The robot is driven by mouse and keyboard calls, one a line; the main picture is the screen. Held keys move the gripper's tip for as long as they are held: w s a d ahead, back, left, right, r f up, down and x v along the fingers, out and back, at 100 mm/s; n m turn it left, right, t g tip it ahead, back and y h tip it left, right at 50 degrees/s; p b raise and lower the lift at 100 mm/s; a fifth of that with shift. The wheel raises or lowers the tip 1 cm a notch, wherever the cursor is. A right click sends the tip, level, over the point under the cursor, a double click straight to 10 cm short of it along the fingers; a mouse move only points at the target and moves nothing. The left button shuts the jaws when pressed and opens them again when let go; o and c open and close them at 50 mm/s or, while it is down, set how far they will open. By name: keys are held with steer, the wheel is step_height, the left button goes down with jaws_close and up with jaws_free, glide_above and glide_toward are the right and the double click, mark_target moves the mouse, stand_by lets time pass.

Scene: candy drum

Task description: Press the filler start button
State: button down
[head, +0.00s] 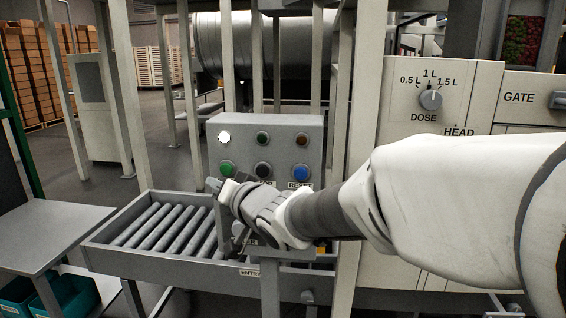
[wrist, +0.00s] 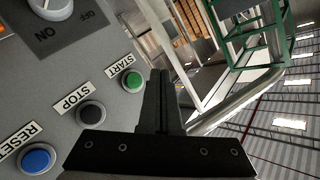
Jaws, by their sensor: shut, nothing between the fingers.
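The green START button (head: 226,168) is at the left end of the lower row on the grey control box (head: 243,138). It also shows in the wrist view (wrist: 133,80), with its START label beside it. The START label is hidden behind my gripper in the head view.
A black STOP button (head: 262,169) and a blue RESET button (head: 301,172) sit in the same row. A white lamp (head: 224,137) glows above the green button; two other lamps look dark. A roller conveyor (head: 115,258) lies below left. A DOSE knob (head: 430,99) is at right.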

mark_target(225, 174)
steer(key=shift+w+d+p, duration=0.2)
steer(key=shift+w+p, duration=0.65)
steer(key=shift+w, duration=1.3)
steer(key=shift+w, duration=0.15)
steer(key=shift+w, duration=0.25)
